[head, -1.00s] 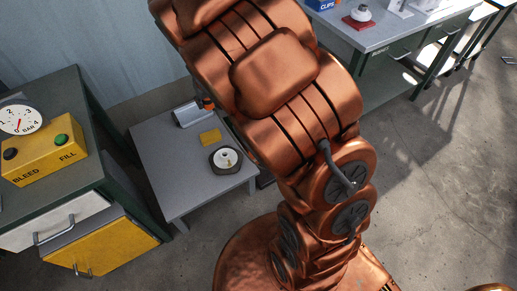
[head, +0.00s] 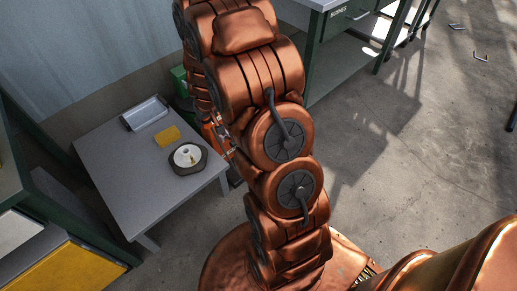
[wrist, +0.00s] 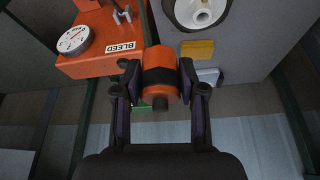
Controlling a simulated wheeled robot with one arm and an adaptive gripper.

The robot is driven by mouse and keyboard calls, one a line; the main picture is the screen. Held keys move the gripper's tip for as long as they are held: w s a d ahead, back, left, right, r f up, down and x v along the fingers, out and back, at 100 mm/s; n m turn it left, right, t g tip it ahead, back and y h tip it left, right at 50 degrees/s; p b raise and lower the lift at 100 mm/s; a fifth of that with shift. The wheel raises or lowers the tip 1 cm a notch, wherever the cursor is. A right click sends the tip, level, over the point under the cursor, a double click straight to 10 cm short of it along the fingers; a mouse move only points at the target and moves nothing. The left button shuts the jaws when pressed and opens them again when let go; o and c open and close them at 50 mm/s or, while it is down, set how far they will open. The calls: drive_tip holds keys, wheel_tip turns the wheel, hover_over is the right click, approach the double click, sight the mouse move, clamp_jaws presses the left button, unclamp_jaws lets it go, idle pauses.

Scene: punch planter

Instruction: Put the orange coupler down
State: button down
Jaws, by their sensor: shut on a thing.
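The orange coupler (wrist: 159,57) is a short cylinder with a black band and a dark stub at its lower end. In the wrist view my gripper (wrist: 160,83) is shut on it, one finger on each side. The coupler appears held above the surfaces beneath. In the head view my arm hides most of the gripper. Some orange shows beside the arm, but I cannot tell whether it is the coupler.
A low grey table (head: 125,185) carries a grey tray (head: 145,113), a yellow block (head: 167,136) and a dark round base with a white disc (head: 187,157). Its front left is bare. An orange box (wrist: 98,42) with a gauge (wrist: 74,39) is close to the coupler in the wrist view.

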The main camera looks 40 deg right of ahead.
drive_tip(key=s+d+f+m+b, duration=0.1)
drive_tip(key=s+d+f+b, duration=0.35)
drive_tip(key=f, duration=0.65)
drive_tip(key=s+d+f+m+h+b, duration=0.1)
drive_tip(key=d+f+b, duration=0.5)
drive_tip(key=f+b, duration=0.3)
drive_tip(key=s+d+f+m+b, duration=0.15)
drive_tip(key=d+f+b, duration=0.4)
drive_tip(key=f, duration=0.65)
drive_tip(key=shift+n, duration=0.35)
drive_tip(key=w+d+b, duration=0.1)
drive_tip(key=w+d, duration=0.2)
drive_tip(key=d, duration=0.1)
drive_tip(key=w+d+f+b, duration=0.1)
drive_tip(key=w+d+b, duration=0.1)
drive_tip(key=w+d, duration=0.1)
drive_tip(key=w+d+b, duration=0.1)
drive_tip(key=w+d, duration=0.2)
drive_tip(key=d, duration=0.2)
drive_tip(key=shift+w+f, duration=0.2)
drive_tip(key=shift+w, duration=0.05)
wheel_tip(320, 180, down, 3)
drive_tip(key=shift+f+b, duration=0.15)
drive_tip(key=shift+b, duration=1.1)
drive_tip(key=shift+a, duration=0.1)
